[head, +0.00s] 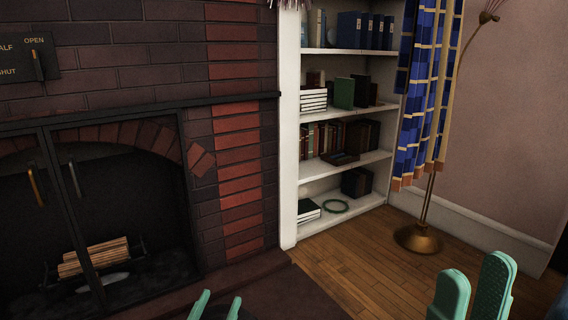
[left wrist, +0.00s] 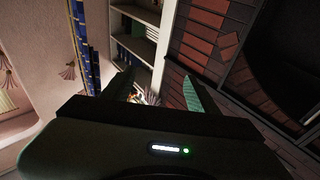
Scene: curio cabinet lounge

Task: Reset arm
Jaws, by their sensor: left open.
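My left gripper (head: 218,305) shows only its green fingertips at the bottom edge of the head view, in front of the dark hearth. In the left wrist view my left gripper (left wrist: 160,92) has its two fingers spread apart, with nothing held between them. A small bright orange and white thing shows in the background beyond the fingers, too small to make out. My right gripper (head: 474,285) is at the bottom right of the head view. Its two green fingers stand upright with a gap between them and nothing seen in it. The rest of both arms is out of the head view.
A brick fireplace (head: 240,150) with a glass-fronted firebox and logs (head: 94,258) fills the left. A white bookshelf (head: 290,150) with books stands right of it. A blue curtain (head: 416,110) and a brass lamp base (head: 418,238) follow. Wooden floor (head: 365,270) ahead is clear.

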